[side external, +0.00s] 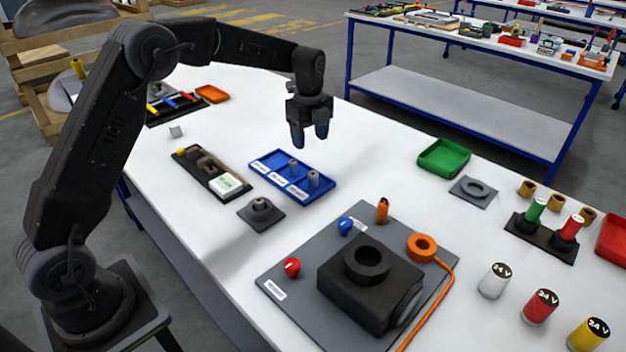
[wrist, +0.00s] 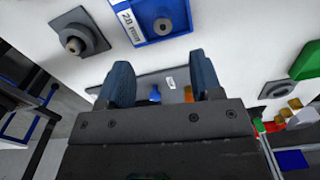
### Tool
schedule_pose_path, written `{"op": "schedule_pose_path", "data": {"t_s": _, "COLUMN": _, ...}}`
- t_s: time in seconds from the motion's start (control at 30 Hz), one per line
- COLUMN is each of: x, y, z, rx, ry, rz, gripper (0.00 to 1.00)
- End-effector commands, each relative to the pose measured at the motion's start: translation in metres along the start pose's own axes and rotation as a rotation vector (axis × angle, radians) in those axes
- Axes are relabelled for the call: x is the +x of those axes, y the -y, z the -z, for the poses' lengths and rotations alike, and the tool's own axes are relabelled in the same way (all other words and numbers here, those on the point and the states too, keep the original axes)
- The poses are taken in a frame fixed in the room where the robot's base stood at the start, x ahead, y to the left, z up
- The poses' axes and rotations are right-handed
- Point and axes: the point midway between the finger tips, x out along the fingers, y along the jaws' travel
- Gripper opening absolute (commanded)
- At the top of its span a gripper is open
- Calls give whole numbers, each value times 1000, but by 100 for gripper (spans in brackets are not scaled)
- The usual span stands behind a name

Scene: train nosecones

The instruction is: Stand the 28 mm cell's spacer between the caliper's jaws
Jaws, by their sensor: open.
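The blue tray (side external: 318,195) lies mid-table with labelled cells. A short grey spacer (side external: 314,178) stands in its right cell, and another grey spacer (side external: 294,167) stands farther left. In the wrist view, the "28 mm" label (wrist: 127,22) is readable beside a round spacer with a hole (wrist: 162,26). A dark board (side external: 186,158) left of the tray carries a C-shaped grey part and a white display block (side external: 224,184); this looks like the caliper. Its jaw gap is too small to make out. My gripper (side external: 309,137) is open and empty, above the tray, and its fingers also show in the wrist view (wrist: 160,78).
A dark square plate with a post (side external: 260,205) sits in front of the tray. A grey panel with a black block (side external: 365,290) fills the near middle. A green tray (side external: 444,157) and several cylinders stand at right. The table between blue and green trays is clear.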

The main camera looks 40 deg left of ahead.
Motion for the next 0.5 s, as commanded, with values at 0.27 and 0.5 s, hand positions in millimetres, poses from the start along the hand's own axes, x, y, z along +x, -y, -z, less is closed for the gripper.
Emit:
{"op": "schedule_pose_path", "data": {"t_s": 0.27, "x": 51, "y": 0, "z": 1, "rx": -1, "ry": -1, "rz": -3, "gripper": 59}}
{"op": "schedule_pose_path", "data": {"t_s": 0.5, "x": 68, "y": 0, "z": 2, "rx": -1, "ry": 0, "rz": -2, "gripper": 59}}
